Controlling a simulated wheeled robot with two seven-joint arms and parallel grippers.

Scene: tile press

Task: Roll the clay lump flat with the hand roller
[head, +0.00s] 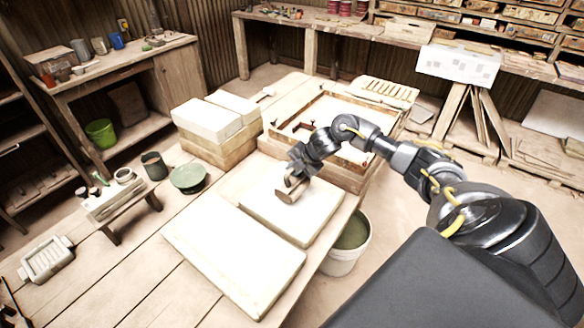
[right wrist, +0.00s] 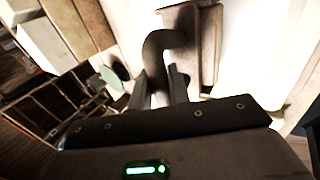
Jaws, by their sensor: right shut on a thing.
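My right gripper (head: 293,178) reaches in from the right and is shut on the hand roller (head: 294,193), low over the rear pale slab (head: 325,208). In the right wrist view my two fingers (right wrist: 163,88) close on the roller's dark curved handle (right wrist: 156,52). The roller's brownish barrel (right wrist: 208,45) lies beside it, over a bright pale surface. I cannot tell whether the barrel touches the slab. I cannot make out a clay lump; the roller and gripper may hide it. My left gripper is not in view.
An empty pale slab (head: 225,255) lies in front. Stacked pale blocks (head: 208,120), a green bowl (head: 188,177) and a dark cup (head: 154,165) stand to the left. A wooden press frame (head: 318,165) is behind the gripper. A bucket (head: 345,252) stands below the table's right edge.

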